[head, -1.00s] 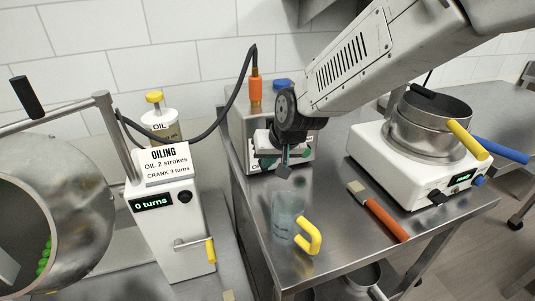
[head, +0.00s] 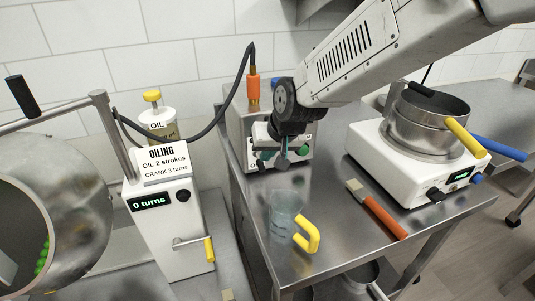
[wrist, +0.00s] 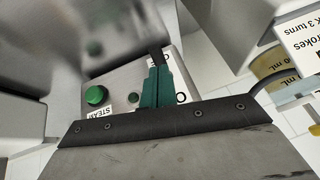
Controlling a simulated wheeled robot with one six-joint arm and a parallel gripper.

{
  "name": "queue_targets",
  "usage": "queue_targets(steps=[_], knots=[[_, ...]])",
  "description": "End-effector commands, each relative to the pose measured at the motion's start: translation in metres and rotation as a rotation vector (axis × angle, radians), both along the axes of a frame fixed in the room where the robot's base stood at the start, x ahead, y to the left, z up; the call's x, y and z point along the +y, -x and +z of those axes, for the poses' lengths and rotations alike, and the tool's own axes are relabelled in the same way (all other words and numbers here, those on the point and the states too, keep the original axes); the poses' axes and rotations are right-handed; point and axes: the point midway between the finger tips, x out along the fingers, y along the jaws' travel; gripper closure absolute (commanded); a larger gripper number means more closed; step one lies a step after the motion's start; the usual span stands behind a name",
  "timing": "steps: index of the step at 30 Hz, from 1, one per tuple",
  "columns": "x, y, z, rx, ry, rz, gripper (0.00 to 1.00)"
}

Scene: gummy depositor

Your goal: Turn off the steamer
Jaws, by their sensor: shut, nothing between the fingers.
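The steamer (head: 235,105) is a steel box at the back left of the steel table, with a pale control panel on its front. A round green button (wrist: 97,95) sits on the panel above a partly hidden label reading "STEA"; the button also shows in the head view (head: 303,151). A small dark round part (wrist: 133,98) lies between that button and my fingers. My gripper (wrist: 156,58) is shut and empty, with its green fingers and dark tips in front of the panel. It hides part of the panel and a second label. I cannot tell whether the tips touch anything.
A clear jug (head: 286,215) with a yellow handle and a brush with an orange handle (head: 383,217) stand and lie on the table. A white heater with a pot (head: 428,118) is at right. The oiling unit (head: 172,238) is at left, and a black hose arches above.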

Motion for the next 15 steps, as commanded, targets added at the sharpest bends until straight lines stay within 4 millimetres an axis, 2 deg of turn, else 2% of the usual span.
queue_targets(steps=[5, 9, 15], knots=[[-0.004, 0.003, 0.013, -0.003, -0.002, 0.000, 1.00], [-0.012, 0.009, 0.038, -0.005, -0.003, 0.001, 1.00], [-0.034, 0.045, 0.052, -0.003, -0.002, 0.000, 1.00]])
